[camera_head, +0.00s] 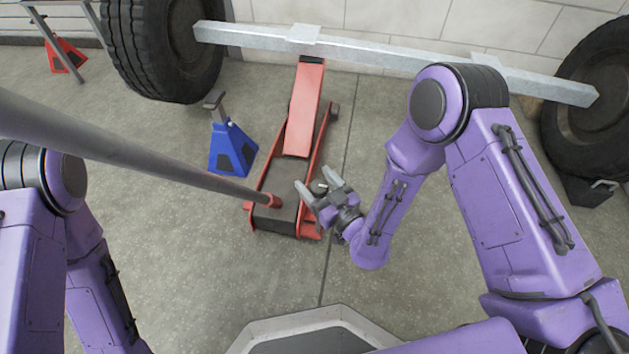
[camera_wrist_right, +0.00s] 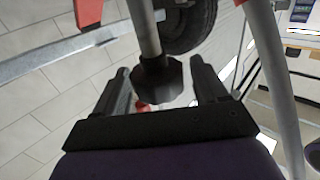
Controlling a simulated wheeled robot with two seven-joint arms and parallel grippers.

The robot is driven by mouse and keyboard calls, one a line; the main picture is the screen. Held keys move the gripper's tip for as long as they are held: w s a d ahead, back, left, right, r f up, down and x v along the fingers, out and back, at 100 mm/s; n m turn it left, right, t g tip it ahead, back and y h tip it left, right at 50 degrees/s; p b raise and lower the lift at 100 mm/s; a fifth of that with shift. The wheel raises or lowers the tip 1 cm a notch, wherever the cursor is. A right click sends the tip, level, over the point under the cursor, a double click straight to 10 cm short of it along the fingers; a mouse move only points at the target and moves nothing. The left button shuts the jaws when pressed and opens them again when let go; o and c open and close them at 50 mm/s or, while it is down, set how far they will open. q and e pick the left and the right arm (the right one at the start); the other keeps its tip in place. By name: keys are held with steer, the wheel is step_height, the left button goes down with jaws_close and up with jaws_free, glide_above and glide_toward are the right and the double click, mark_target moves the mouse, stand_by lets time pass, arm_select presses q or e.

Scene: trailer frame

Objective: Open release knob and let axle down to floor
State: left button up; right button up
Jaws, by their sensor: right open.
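The red floor jack (camera_head: 303,105) stands under the axle (camera_head: 380,52), a grey square beam with a tyre at each end. The jack's lifting end meets the beam's middle-left part. Its long grey handle (camera_head: 150,155) leans toward the upper left of my view. My right gripper (camera_head: 314,186) is open at the rear right of the jack. In the right wrist view, a dark faceted knob (camera_wrist_right: 157,80) on a grey shaft sits between the open fingers, with gaps on both sides. My left arm shows at the left; its gripper is not in view.
A blue jack stand (camera_head: 232,148) stands left of the jack, clear of the beam. A red stand (camera_head: 66,55) is at the far left. The left tyre (camera_head: 160,50) and right tyre (camera_head: 590,85) flank the jack. Floor between the jack and my base is clear.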

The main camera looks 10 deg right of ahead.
steer(key=shift+w+a, duration=0.25)
steer(key=shift+w, duration=0.25)
steer(key=c, duration=1)
arm_select(q)
steer(key=shift+w+a+f, duration=0.15)
steer(key=shift+w+f, duration=0.05)
steer(key=shift+f, duration=0.05)
arm_select(e)
steer(key=shift+o, duration=0.2)
